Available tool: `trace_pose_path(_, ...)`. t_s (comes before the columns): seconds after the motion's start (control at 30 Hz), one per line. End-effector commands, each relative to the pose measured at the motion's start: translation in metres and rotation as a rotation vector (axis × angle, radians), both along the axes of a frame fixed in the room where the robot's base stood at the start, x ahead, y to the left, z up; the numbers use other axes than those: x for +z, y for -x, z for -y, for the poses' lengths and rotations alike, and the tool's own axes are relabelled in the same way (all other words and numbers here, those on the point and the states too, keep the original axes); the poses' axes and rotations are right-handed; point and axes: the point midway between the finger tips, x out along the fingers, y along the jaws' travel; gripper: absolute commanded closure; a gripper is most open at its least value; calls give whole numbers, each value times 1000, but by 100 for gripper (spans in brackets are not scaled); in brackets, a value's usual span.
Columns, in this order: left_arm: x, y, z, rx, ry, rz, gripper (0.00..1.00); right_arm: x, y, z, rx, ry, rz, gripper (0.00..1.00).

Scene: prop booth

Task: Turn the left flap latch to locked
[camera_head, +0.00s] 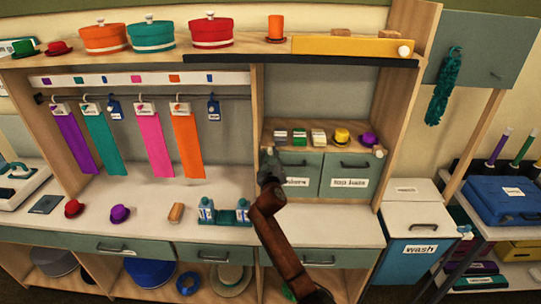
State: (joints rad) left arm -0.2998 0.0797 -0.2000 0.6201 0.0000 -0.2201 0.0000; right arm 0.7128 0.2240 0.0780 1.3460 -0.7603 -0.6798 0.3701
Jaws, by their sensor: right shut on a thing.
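The left flap (303,166) is a grey-green door under the small shelf, closed, with a dark handle and a white label partly covered by my gripper. My right gripper (268,158) is at this flap's upper left edge, shut on the left flap latch there. The gripper hides most of the latch, so I cannot tell which way it is turned. The right flap (335,184) beside it is closed, with a handle and label; a pale knob (379,152) sits at its upper right. My left gripper is not in view.
Small boxes and a yellow hat (342,136) stand on the shelf above the flaps. Blue-white bottles (206,209) stand on the counter (330,222) left of my right arm. Coloured cloths hang further left. A wash bin (418,215) stands at the right.

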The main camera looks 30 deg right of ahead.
Motion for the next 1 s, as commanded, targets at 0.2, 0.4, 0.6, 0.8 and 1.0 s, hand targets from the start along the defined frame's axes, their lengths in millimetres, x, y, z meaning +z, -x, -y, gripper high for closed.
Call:
trace_pose_path(0.2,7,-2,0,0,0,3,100,1,0,0,0,47,-28,100)
trace_pose_path(0.4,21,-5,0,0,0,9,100,3,0,0,0,157,-92,100)
trace_pose_path(0.6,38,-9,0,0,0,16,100,4,0,0,0,314,-183,100)
trace_pose_path(0.8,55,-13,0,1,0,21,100,4,0,-1,0,481,-278,100)
trace_pose_path(1.0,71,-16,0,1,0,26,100,4,0,-1,0,644,-373,100)
